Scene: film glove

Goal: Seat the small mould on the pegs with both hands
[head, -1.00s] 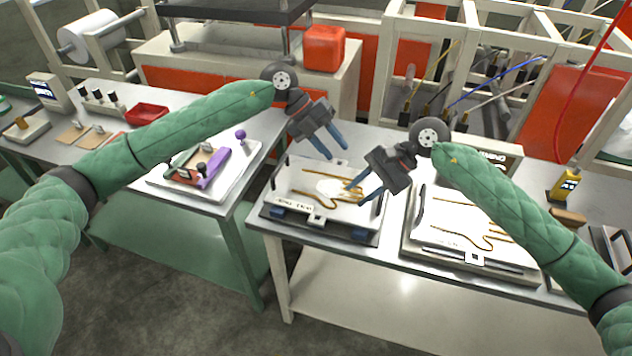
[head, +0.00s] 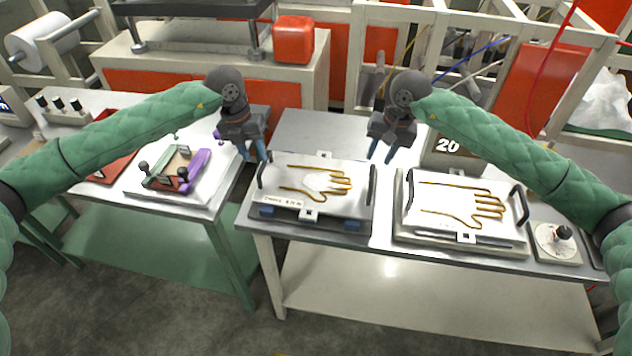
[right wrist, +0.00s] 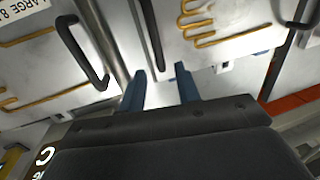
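The small mould (head: 335,205), a white plate with a brown hand outline and a pale patch, sits on the middle table in the head view. It has a black handle at each end, left (head: 264,172) and right (head: 372,182). My left gripper (head: 254,153) is open and empty, just above the left handle. My right gripper (head: 381,154) is open and empty, above and near the right handle. In the right wrist view the small mould (right wrist: 225,22) and its near handle (right wrist: 150,35) lie beyond the open fingers.
A large mould (head: 425,205) with a similar hand outline stands close on the right. A base with a black knob (head: 560,241) is further right. A tray with green and purple parts (head: 180,185) stands on the left table. Bare metal tabletop (head: 310,130) lies behind the small mould.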

